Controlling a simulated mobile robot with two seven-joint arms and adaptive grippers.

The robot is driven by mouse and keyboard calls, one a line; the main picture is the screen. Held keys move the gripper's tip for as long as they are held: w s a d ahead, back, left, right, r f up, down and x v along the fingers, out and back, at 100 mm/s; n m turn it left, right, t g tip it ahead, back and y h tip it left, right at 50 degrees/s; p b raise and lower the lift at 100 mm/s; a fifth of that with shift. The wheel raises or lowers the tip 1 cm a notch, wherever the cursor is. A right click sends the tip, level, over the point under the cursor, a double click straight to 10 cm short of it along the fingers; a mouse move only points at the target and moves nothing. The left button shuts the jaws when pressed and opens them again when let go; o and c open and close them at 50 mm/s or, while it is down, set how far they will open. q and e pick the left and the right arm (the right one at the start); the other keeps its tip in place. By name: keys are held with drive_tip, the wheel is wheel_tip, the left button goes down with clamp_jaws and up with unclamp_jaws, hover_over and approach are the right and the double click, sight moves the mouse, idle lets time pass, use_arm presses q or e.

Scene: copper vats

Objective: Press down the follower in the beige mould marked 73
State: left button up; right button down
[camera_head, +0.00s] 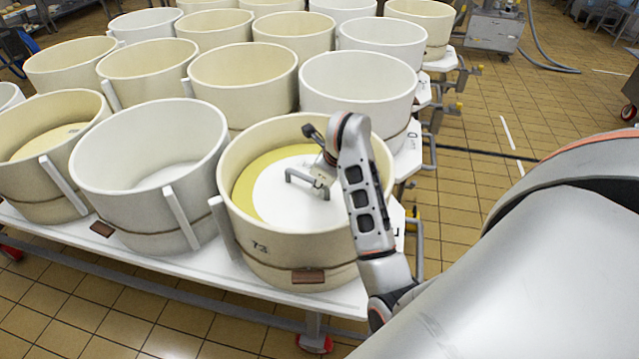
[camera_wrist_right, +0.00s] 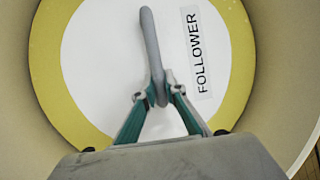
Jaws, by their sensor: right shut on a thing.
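The beige mould marked 73 (camera_head: 275,238) stands at the front right of the white table. Inside it lies the follower (camera_head: 268,187), a white disc on a yellow surface that shows as a ring around it. The follower has a grey bar handle (camera_head: 303,178). My right gripper (camera_head: 322,178) reaches into the mould and is shut on the handle. In the right wrist view the fingers (camera_wrist_right: 158,97) close around the grey handle (camera_wrist_right: 150,45), beside the label FOLLOWER on the white disc (camera_wrist_right: 95,55). My left gripper is not in view.
A white mould (camera_head: 150,210) stands close on the left, and another beige mould (camera_head: 40,185) with a yellowish filling is farther left. Several more moulds stand in rows behind. The tiled floor (camera_head: 470,215) is open to the right of the table.

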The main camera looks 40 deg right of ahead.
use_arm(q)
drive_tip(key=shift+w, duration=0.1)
use_arm(e)
drive_tip(key=shift+s+a+f, duration=0.15)
drive_tip(key=shift+s+f, duration=0.05)
drive_tip(key=shift+f, duration=0.25)
drive_tip(key=c, duration=2)
unclamp_jaws()
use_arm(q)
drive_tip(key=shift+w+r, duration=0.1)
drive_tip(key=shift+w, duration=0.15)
use_arm(e)
drive_tip(key=shift+w+r, duration=0.1)
drive_tip(key=shift+r, duration=0.2)
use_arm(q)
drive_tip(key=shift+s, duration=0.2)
use_arm(e)
drive_tip(key=shift+v, duration=5.85)
